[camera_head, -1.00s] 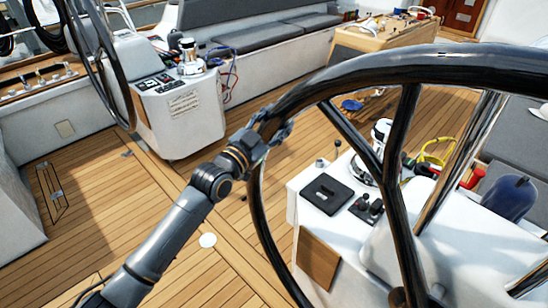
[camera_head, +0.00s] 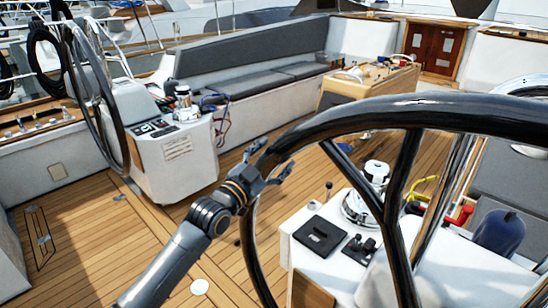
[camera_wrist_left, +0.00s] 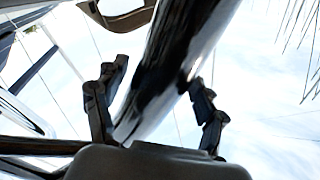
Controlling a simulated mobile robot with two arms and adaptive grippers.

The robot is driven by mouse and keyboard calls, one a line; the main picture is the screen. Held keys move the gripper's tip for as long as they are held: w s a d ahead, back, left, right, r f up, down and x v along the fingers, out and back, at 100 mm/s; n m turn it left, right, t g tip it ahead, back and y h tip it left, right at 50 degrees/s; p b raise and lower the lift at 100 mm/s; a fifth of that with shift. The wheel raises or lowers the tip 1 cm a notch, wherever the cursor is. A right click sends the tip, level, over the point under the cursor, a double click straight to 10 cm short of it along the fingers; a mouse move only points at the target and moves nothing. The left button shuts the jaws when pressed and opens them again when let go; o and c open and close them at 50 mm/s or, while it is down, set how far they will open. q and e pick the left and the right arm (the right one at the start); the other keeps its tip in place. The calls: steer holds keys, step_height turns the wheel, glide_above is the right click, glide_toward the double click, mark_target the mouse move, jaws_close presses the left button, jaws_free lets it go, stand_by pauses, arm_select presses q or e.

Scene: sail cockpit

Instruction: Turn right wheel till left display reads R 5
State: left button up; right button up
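The right wheel (camera_head: 430,113) is the large dark glossy wheel close in front of me. My left gripper (camera_head: 272,160) is at the left part of its rim in the head view. In the left wrist view the gripper's (camera_wrist_left: 158,108) two fingers stand apart, one on each side of the rim (camera_wrist_left: 170,65). The gripper looks open around the rim, not clamped. Small dark displays (camera_head: 152,127) sit on the far left console; no reading can be made out. My right gripper is not in view.
A white console (camera_head: 335,260) with a black panel, levers and a chrome winch (camera_head: 368,190) stands behind the wheel. Another wheel (camera_head: 92,90) is at the far left. A wooden table (camera_head: 368,82) and grey bench (camera_head: 250,85) are farther back. Teak deck lies clear between.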

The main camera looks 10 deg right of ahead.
arm_select(q)
steer(key=v, duration=1.2)
steer(key=shift+f, duration=0.15)
